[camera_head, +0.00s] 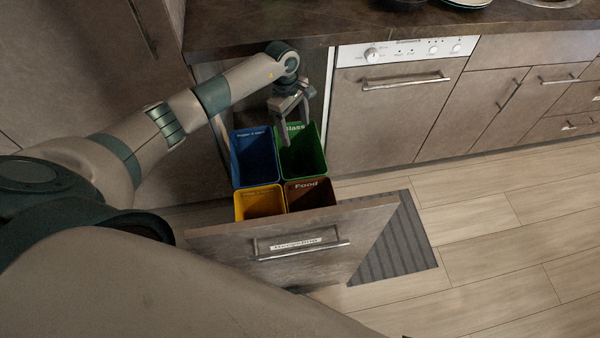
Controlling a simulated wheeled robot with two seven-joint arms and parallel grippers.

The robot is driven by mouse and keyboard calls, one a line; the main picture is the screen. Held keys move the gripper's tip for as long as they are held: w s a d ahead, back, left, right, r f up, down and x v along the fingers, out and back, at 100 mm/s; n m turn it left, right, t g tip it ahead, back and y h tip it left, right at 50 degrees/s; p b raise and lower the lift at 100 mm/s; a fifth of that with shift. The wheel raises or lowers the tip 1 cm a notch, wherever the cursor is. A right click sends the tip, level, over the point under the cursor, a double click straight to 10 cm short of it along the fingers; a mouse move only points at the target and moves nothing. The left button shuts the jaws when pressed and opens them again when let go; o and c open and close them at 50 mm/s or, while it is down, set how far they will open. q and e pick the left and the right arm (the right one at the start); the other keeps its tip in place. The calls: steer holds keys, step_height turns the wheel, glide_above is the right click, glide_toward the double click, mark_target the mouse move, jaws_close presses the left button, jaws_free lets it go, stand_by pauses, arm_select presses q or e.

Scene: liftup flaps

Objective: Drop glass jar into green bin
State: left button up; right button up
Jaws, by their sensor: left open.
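The green bin (304,153) is the back right one in a pulled-out drawer and carries a "Glass" label. My left gripper (284,130) is open and points down at the back of the green bin, over its rear left edge. I see nothing between its fingers. No glass jar shows in view; the inside of the green bin looks dark and its bottom is hard to make out. My right gripper is not in view.
Beside the green bin are a blue bin (253,157), a yellow bin (262,203) and a brown bin (311,193) labelled "Food". The drawer front (300,243) stands out over the floor. The countertop (270,25) overhangs behind. A dishwasher (390,105) is at right.

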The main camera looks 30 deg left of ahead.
arm_select(q)
steer(key=r, duration=0.5)
steer(key=shift+a+r, duration=0.25)
steer(key=shift+a, duration=0.15)
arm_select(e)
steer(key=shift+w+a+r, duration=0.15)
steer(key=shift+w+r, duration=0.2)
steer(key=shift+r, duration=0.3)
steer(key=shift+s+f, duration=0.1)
arm_select(q)
steer(key=shift+f, duration=0.1)
